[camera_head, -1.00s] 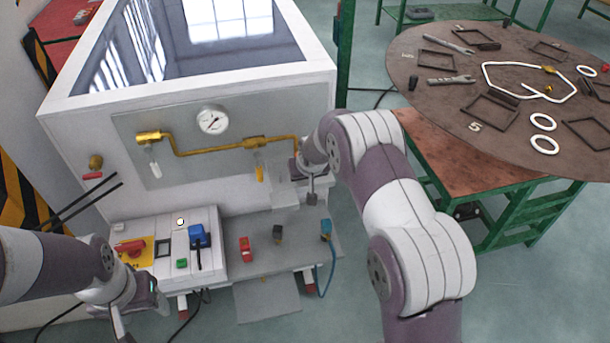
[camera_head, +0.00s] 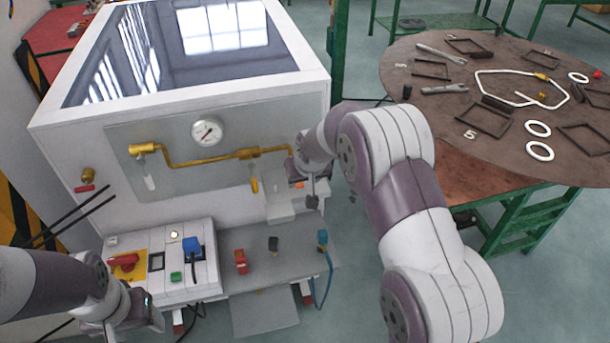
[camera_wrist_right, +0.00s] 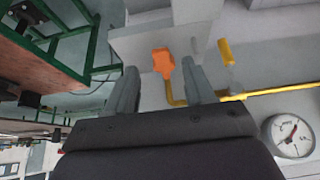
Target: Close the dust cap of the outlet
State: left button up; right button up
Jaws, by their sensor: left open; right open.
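A small orange part (camera_wrist_right: 162,62), which looks like the outlet's dust cap, lies between the fingertips of my right gripper (camera_wrist_right: 158,67) in the right wrist view. The fingers stand apart on either side, and I see no grip on it. In the head view only a bit of the orange (camera_head: 299,184) shows beside my right gripper (camera_head: 312,195), near the right end of the brass pipe (camera_head: 200,160). My right arm hides the pipe's end there, so I cannot tell how the cap sits. My left gripper (camera_head: 138,312) is open and empty at the lower left.
The white cabinet (camera_head: 85,120) bears a pressure gauge (camera_head: 206,132). Below are a control box with a red switch (camera_head: 124,262) and a grey shelf with a red (camera_head: 241,262), a dark and a blue piece. A round brown table (camera_head: 410,110) with loose parts stands at right.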

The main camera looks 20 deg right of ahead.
jog(key=v, duration=0.4)
jog(key=shift+s+r, duration=0.1)
jog(key=shift+r, duration=0.1)
jog(key=shift+s, duration=0.1)
jog(key=s+a+f+g, duration=0.1)
jog(key=s+g, duration=0.3)
jog(key=s, duration=2.1)
jog(key=shift+a+f+n, duration=0.4)
jog(key=shift+f, duration=0.25)
